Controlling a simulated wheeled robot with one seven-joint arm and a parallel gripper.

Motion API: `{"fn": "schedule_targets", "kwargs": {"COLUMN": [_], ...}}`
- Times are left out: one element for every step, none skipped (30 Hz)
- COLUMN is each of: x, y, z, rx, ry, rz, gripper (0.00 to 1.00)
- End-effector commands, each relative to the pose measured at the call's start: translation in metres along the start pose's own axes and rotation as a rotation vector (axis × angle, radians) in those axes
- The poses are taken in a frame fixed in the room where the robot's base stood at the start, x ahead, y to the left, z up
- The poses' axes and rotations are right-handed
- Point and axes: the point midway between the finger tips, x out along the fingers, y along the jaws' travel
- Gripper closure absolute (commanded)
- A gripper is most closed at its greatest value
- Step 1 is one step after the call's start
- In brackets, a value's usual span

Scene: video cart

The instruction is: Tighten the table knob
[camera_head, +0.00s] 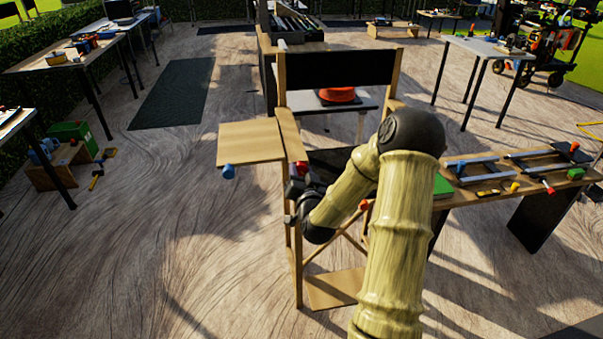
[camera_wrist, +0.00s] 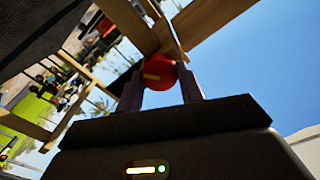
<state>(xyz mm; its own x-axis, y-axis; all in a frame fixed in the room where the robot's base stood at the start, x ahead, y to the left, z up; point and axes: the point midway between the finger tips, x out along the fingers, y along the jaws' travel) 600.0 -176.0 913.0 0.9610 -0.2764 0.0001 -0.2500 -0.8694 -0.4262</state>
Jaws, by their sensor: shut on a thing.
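A red knob (camera_head: 301,168) sits beside the cart's left post, just below the side table's inner end. My gripper (camera_head: 296,187) is at this red knob. In the wrist view the red knob (camera_wrist: 158,72), with a yellow mark on it, lies between the two fingers (camera_wrist: 161,88) against wooden beams. My gripper is shut on it.
Another red knob (camera_head: 363,205) shows on the right, close to my arm. A bench (camera_head: 470,196) with tools and rails stands to the right. A low wooden shelf (camera_head: 337,288) is at the cart's foot. The floor to the left is mostly clear.

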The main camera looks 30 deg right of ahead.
Motion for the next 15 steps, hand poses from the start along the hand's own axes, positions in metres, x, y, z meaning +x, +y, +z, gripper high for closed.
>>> {"fn": "schedule_targets", "kwargs": {"x": [0.0003, 0.0003, 0.0003, 0.0003, 0.0003, 0.0002, 0.0002, 0.0002, 0.0002, 0.0002, 0.0002, 0.0001, 0.0001, -0.0001, -0.0006], "y": [0.0003, 0.0003, 0.0003, 0.0003, 0.0003, 0.0003, 0.0003, 0.0003, 0.0003, 0.0002, 0.0002, 0.0002, 0.0002, 0.0002, 0.0002], "z": [-0.0009, -0.0009, -0.0009, -0.0008, -0.0008, -0.0007, -0.0007, -0.0006, -0.0005, -0.0005, -0.0004, -0.0003, -0.0003, -0.0002, -0.0001], "rx": [0.001, 0.001, 0.001, 0.001, 0.000, 0.000, 0.000, 0.000, 0.000, 0.000, 0.000, 0.000, 0.000, -0.001, -0.001], "ry": [0.003, 0.003, 0.002, 0.002, 0.002, 0.002, 0.002, 0.002, 0.001, 0.001, 0.001, 0.001, 0.001, 0.001, 0.000], "rz": [0.001, 0.001, 0.001, 0.001, 0.001, 0.001, 0.001, 0.001, 0.001, 0.001, 0.001, 0.001, 0.000, 0.000, 0.000], "gripper": [0.86, 0.86, 0.59, 0.53, 0.47, 0.41, 0.41, 0.41, 0.41, 0.41, 0.41, 0.41, 0.41, 0.41, 0.41]}}
